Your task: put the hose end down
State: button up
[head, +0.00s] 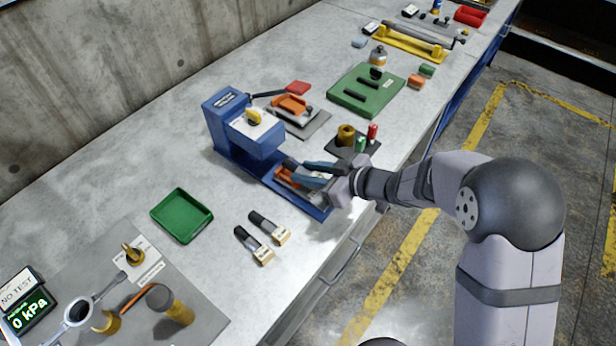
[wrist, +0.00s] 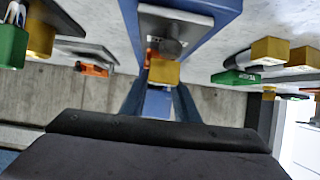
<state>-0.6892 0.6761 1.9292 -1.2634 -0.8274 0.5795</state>
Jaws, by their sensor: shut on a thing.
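In the wrist view a hose end, a brass block (wrist: 164,72) with a dark round stem (wrist: 170,48), sits between the two blue fingers of my gripper (wrist: 160,98). My gripper is shut on it. In the head view my gripper (head: 304,174) is over the low bed of the blue press (head: 253,142), and its fingers mostly hide the held piece. The blue bed (head: 316,213) with a grey plate lies right below or beside it; I cannot tell whether the hose end touches it. Two similar black-and-brass pieces (head: 262,251) (head: 276,233) lie on the bench.
A green tray (head: 182,216) stands left of the press. A dark mat (head: 357,143) with a brass cup and small red and green cylinders is close behind my gripper. A green board (head: 367,90) lies farther back. Bare bench (head: 215,265) shows around the two loose pieces.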

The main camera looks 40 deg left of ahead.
jog(key=shift+f, duration=1.1)
jog(key=shift+f, duration=0.1)
jog(key=o, duration=1.1)
jog(key=shift+o, duration=0.2)
